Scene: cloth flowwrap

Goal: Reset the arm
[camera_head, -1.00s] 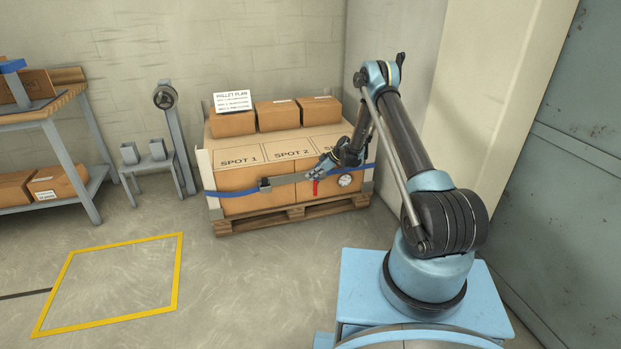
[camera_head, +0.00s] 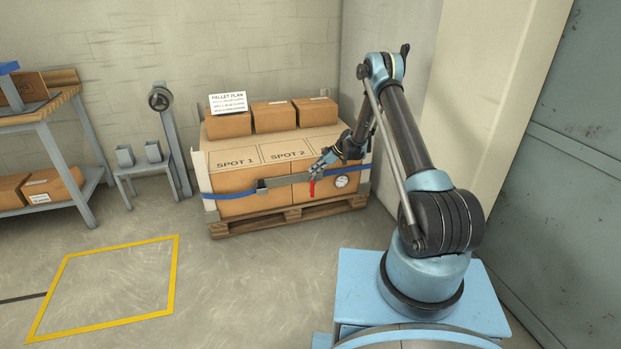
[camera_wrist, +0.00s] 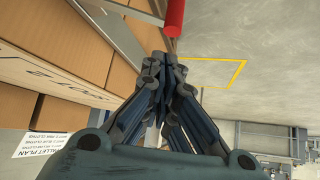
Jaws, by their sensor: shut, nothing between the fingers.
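My gripper (camera_head: 318,170) is shut and empty, just in front of the upper front edge of the strapped load on the pallet. In the wrist view its fingers (camera_wrist: 165,65) are closed together. A red handle (camera_head: 312,187) hangs just below the fingertips in the head view. It shows above the fingertips in the wrist view (camera_wrist: 174,16). I cannot tell whether the fingers touch it. The arm is bent, reaching out from its blue base to the load.
Cartons with a blue strap (camera_head: 225,191), a metal buckle and a round gauge (camera_head: 341,181) stand on a wooden pallet (camera_head: 285,220). Three smaller boxes and a pallet plan sign (camera_head: 228,103) sit on top. A yellow floor outline (camera_head: 105,290) is empty. A wall and metal door flank the right.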

